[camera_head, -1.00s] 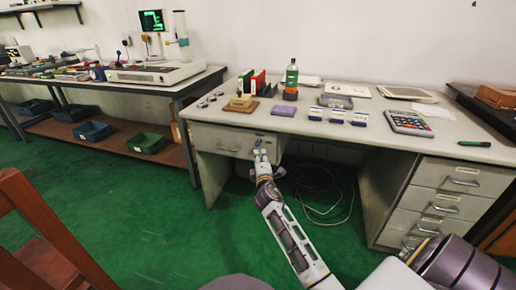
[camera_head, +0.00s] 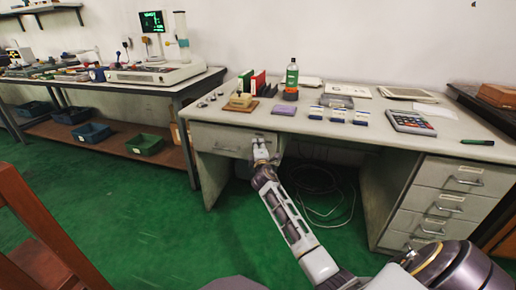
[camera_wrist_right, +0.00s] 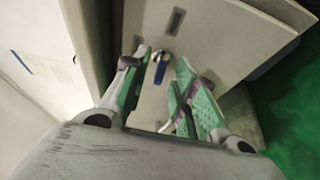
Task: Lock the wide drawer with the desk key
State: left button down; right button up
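The wide drawer (camera_head: 215,138) is under the left part of the desk top, and its front looks closed. In the wrist view its pale front (camera_wrist_right: 220,35) fills the upper middle. My right gripper (camera_head: 261,141) is at the right part of the drawer front and hides the key in the head view. In the wrist view its fingers (camera_wrist_right: 158,75) are apart, one on each side of the key, without visible contact. My left gripper is out of view.
The desk top (camera_head: 300,120) above holds a bottle (camera_head: 291,78), small boxes and a calculator (camera_head: 411,122). A drawer stack (camera_head: 455,190) stands at the right. Cables (camera_head: 315,185) lie in the open knee space. A wooden chair (camera_head: 40,235) is at lower left.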

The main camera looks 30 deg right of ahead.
jog(key=shift+w+d, duration=0.25)
jog(key=shift+w, duration=0.3)
grip_shut()
